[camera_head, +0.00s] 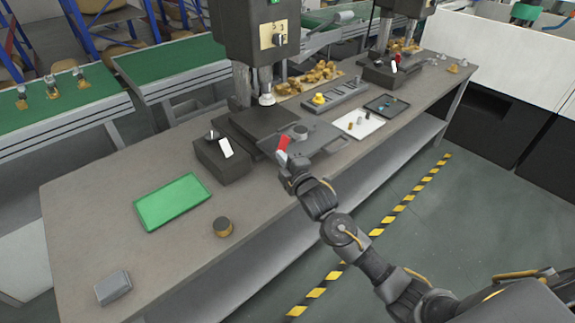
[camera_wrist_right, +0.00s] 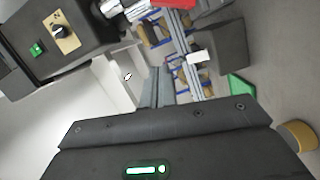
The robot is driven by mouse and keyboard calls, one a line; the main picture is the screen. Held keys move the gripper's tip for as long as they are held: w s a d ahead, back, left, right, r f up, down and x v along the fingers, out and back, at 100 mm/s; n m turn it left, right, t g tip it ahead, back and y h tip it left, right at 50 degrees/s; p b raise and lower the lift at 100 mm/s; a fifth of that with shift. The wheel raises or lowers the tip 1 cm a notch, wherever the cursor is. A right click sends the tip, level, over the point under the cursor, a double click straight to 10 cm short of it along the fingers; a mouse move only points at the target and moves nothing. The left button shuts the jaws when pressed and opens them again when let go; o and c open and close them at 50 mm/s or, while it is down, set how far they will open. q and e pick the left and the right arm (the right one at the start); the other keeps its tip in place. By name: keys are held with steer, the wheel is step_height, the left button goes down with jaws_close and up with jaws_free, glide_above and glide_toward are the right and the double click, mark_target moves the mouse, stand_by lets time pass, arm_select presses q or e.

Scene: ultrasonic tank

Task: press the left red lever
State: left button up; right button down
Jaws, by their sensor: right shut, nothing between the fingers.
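The left red lever (camera_head: 283,143) is at the near edge of the left press station, by a dark plate. Its red part also shows at the top edge of the right wrist view (camera_wrist_right: 174,3). My right gripper (camera_head: 282,158) is shut and empty, with its tip right beside and just below the red part in the head view; I cannot tell whether they touch. A second red lever (camera_head: 397,58) is at the far press. My left gripper is not in view.
The left press (camera_head: 240,35) stands behind the lever. A dark box with a white handle (camera_head: 226,147), a green tray (camera_head: 172,201), a round dark-and-gold part (camera_head: 222,227) and a grey block (camera_head: 113,288) are to the left on the bench (camera_head: 80,215).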

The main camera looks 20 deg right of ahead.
steer(key=shift+s+d+r, duration=0.1)
steer(key=shift+s, duration=0.55)
steer(key=shift+s+d+r, duration=0.1)
steer(key=shift+s, duration=0.55)
steer(key=s+d+f+m+g+h, duration=0.1)
steer(key=s+d+f+m+g, duration=0.15)
steer(key=f, duration=1.05)
steer(key=s+d+f+m+g+h, duration=0.1)
steer(key=s+f+m+g, duration=0.15)
steer(key=f, duration=1.05)
steer(key=s+d+f+m+g+b, duration=0.1)
steer(key=s+f+m+g, duration=0.1)
steer(key=s+f, duration=0.5)
steer(key=s+d+f+m+g, duration=0.1)
steer(key=s+d+f, duration=0.1)
steer(key=s+f, duration=0.5)
steer(key=s+f+m+g, duration=0.2)
steer(key=s+f, duration=0.5)
steer(key=s, duration=0.5)
steer(key=s+d+f+m+g, duration=0.1)
steer(key=s+f+m+g, duration=0.2)
steer(key=s+f, duration=0.4)
steer(key=s+f+m+g, duration=0.2)
steer(key=s+f, duration=0.5)
steer(key=s, duration=1.1)
steer(key=shift+d+g+h+b, duration=0.15)
steer(key=shift+g+h+b, duration=0.3)
steer(key=shift+g, duration=0.15)
